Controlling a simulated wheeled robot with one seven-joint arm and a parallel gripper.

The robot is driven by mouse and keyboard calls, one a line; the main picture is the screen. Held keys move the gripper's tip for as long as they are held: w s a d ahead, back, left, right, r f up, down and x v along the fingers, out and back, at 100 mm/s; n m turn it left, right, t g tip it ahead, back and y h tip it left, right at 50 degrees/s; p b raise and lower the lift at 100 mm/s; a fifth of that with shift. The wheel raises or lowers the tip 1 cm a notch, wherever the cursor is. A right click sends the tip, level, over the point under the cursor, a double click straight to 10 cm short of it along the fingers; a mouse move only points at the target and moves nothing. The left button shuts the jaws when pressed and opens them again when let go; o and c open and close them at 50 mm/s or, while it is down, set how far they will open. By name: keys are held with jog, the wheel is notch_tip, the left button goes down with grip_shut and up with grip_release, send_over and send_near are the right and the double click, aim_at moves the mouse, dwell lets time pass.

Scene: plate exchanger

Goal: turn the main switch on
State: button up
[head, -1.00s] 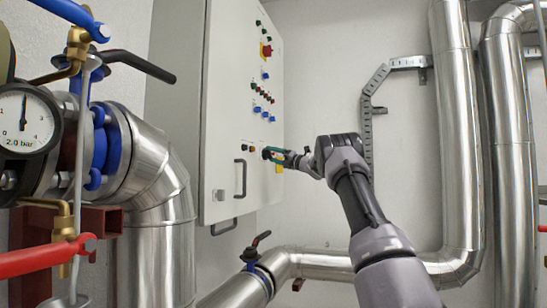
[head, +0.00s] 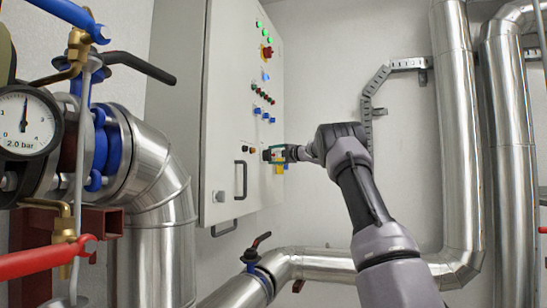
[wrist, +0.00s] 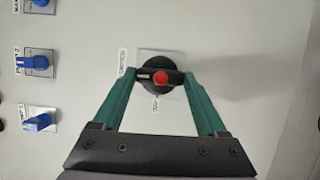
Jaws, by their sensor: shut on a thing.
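In the head view my gripper and wrist largely hide the switch.
A black door handle (head: 241,178) is left of my gripper. Metal pipes (head: 455,120) stand at right; a gauge (head: 27,120) is at left.

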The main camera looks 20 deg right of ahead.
dwell(0.4)
jog(key=o, duration=1.3)
jog(key=v, duration=1)
jog(key=shift+s+d, duration=0.2)
jog(key=shift+s, duration=0.15)
